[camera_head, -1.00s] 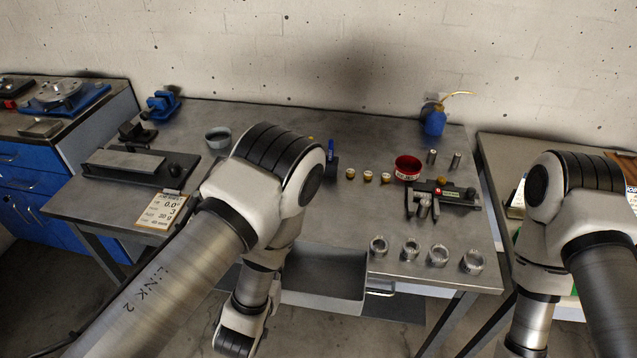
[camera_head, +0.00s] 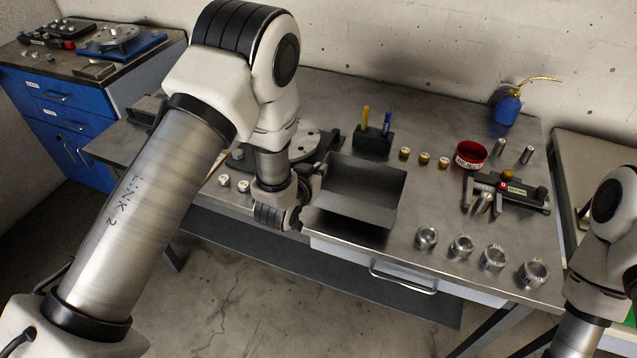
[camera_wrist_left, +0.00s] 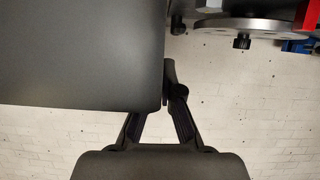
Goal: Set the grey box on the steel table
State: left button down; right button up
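The grey box (camera_head: 362,182) is an open-topped, empty dark grey tray. It is over the front middle of the steel table (camera_head: 440,130), near the front edge; I cannot tell whether its base touches the top. My left gripper (camera_head: 306,198) is at the box's left side and appears shut on its wall. In the left wrist view the box (camera_wrist_left: 80,55) fills the upper left, and the fingers (camera_wrist_left: 168,88) meet at its edge, partly hidden by it. My right arm shows at the right edge, but its gripper is out of view.
A black holder (camera_head: 373,139) with yellow and blue pens stands behind the box. Brass pieces (camera_head: 424,159), a red bin (camera_head: 470,155), a black fixture (camera_head: 510,192) and several metal rings (camera_head: 461,247) are to its right. A round disc device (camera_head: 304,138) is behind left.

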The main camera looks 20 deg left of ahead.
pick_arm(q)
jog(key=shift+w+a+f, duration=0.1)
jog(key=shift+w+f, duration=0.05)
jog(key=shift+w, duration=0.3)
jog(key=f+b, duration=0.1)
jog(key=f, duration=0.1)
jog(key=f+b, duration=0.1)
jog(key=shift+w+f+b, duration=0.2)
jog(key=shift+f+b, duration=0.2)
jog(key=shift+r, duration=0.2)
jog(key=c, duration=1.8)
grip_release()
jog(key=shift+s+f, duration=0.1)
jog(key=shift+f, duration=0.1)
jog(key=o, duration=0.5)
